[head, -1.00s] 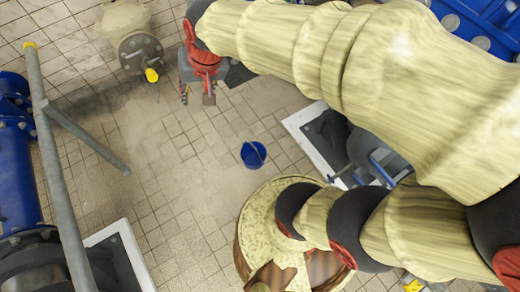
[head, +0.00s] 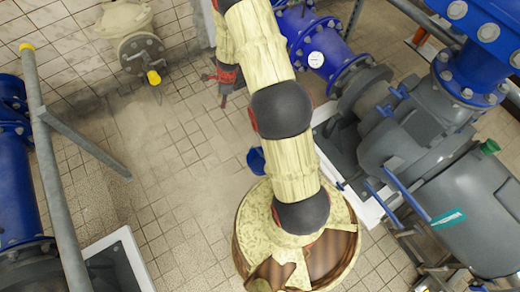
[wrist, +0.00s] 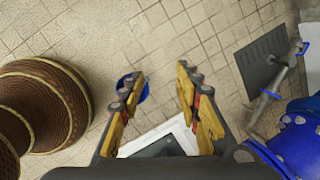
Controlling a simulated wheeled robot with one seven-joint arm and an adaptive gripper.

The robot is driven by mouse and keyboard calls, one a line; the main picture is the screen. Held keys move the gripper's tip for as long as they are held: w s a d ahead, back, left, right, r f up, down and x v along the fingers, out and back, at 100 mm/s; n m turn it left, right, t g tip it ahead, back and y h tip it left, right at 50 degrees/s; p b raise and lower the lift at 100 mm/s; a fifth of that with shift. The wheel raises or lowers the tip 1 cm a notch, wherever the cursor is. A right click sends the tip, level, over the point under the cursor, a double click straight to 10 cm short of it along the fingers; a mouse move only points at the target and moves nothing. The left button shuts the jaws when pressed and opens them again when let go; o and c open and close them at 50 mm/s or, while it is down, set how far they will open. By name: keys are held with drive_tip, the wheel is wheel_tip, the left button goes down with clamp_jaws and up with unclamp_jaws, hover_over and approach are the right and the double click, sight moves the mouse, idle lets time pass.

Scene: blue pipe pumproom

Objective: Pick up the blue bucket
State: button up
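The small blue bucket (head: 255,160) stands on the tiled floor in the middle of the head view. My arm hides its right part. The bucket (wrist: 145,90) also shows in the wrist view, partly behind the left finger and left of the gap between the fingers. My gripper (wrist: 160,78) is open and empty in the wrist view, with floor showing between its fingers. In the head view my gripper (head: 224,84) is partly hidden by my arm, farther up the picture than the bucket and apart from it.
A grey pump (head: 395,145) with blue pipes stands on a white-edged plinth right of the bucket. A grey rail (head: 60,190) and blue pipe (head: 15,180) are at left. A flanged valve (head: 142,55) is at the upper wall. Floor left of the bucket is clear.

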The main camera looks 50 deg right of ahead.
drive_tip(key=s+d+f+m+g, duration=0.1)
drive_tip(key=s+f, duration=0.4)
drive_tip(key=f, duration=0.6)
drive_tip(key=s+d+f+m+g+b, duration=0.1)
drive_tip(key=s+d+f+m, duration=0.2)
drive_tip(key=s+f+m, duration=0.3)
drive_tip(key=s+d+f+m, duration=0.2)
drive_tip(key=s+f+m, duration=0.2)
drive_tip(key=f, duration=1.3)
drive_tip(key=shift+s+d+g+h, duration=0.15)
drive_tip(key=shift+s+g+h, duration=0.2)
drive_tip(key=shift+s, duration=0.4)
wheel_tip(320, 180, down, 3)
drive_tip(key=shift+s+r+m+b, duration=0.15)
drive_tip(key=shift+m+b, duration=0.15)
drive_tip(key=shift+b, duration=0.5)
drive_tip(key=shift+w+d+f+b, duration=0.1)
drive_tip(key=shift+f+b, duration=0.65)
drive_tip(key=shift+f, duration=0.55)
drive_tip(key=shift+w+f+b, duration=0.1)
drive_tip(key=shift+f+b, duration=0.65)
drive_tip(key=shift+f, duration=0.55)
drive_tip(key=shift+c, duration=1.4)
clamp_jaws()
drive_tip(key=shift+r, duration=0.1)
